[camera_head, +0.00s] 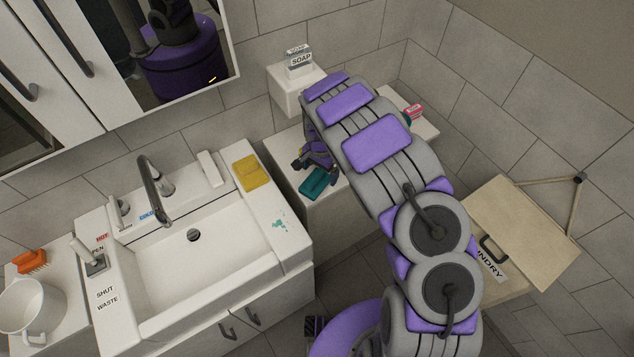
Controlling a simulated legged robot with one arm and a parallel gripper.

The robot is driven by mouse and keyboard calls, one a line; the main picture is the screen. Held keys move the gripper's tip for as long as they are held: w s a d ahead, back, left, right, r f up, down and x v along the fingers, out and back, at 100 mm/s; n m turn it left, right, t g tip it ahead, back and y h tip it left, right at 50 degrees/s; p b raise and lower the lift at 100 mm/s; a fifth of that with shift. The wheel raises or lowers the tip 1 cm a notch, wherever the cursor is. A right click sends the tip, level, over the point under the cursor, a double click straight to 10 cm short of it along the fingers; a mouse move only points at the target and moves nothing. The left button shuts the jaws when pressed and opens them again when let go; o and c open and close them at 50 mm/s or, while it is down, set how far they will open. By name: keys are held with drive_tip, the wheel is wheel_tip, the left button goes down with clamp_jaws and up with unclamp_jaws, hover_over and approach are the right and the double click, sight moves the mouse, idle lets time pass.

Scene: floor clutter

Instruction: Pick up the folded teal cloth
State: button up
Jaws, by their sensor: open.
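The folded teal cloth (317,183) lies on the white ledge right of the sink, near the ledge's front edge. My gripper (299,164) is open just behind and above the cloth, at the end of my purple and grey arm. It looks empty. I cannot tell whether a finger touches the cloth. My arm hides the part of the ledge to the right of the cloth.
A folded yellow cloth (251,173) lies on the sink's right rim. A soap box (299,60) stands on a raised white block (285,90) behind my gripper. The white sink (205,262) is to the left. A wooden laundry lid (525,232) is at the right.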

sight(315, 176)
drive_tip(key=f, duration=0.2)
drive_tip(key=a+f, duration=0.1)
drive_tip(key=f, duration=0.1)
drive_tip(key=shift+s+a+b, duration=0.15)
drive_tip(key=shift+b, duration=0.25)
drive_tip(key=shift+a+f, duration=0.4)
drive_tip(key=shift+d+r, duration=0.1)
drive_tip(key=shift+d, duration=0.25)
drive_tip(key=shift+c, duration=1)
drive_tip(key=shift+d, duration=0.25)
drive_tip(key=c, duration=0.3)
drive_tip(key=shift+a, duration=0.4)
drive_tip(key=c, duration=0.6)
drive_tip(key=shift+d, duration=0.1)
